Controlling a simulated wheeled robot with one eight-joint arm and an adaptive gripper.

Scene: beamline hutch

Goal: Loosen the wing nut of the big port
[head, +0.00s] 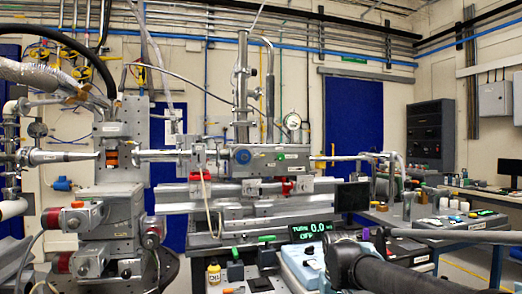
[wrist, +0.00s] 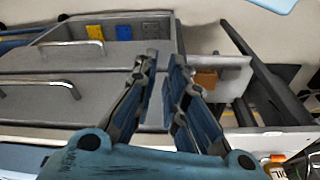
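My gripper (wrist: 162,62) shows in the wrist view with its two dark fingers apart and a narrow gap between the tips. Nothing is held in it. It points toward grey drawers, and no port shows in that view. In the head view, the grey vacuum chamber (head: 258,160) of the beamline stands in the middle, with pipes and fittings. I cannot tell which fitting is the big port, and the wing nut is too small or hidden to make out.
In the wrist view, an open grey drawer (wrist: 60,60) holds blue and yellow items. A side table (head: 450,222) with bottles stands right. Open floor (head: 462,272) shows at lower right.

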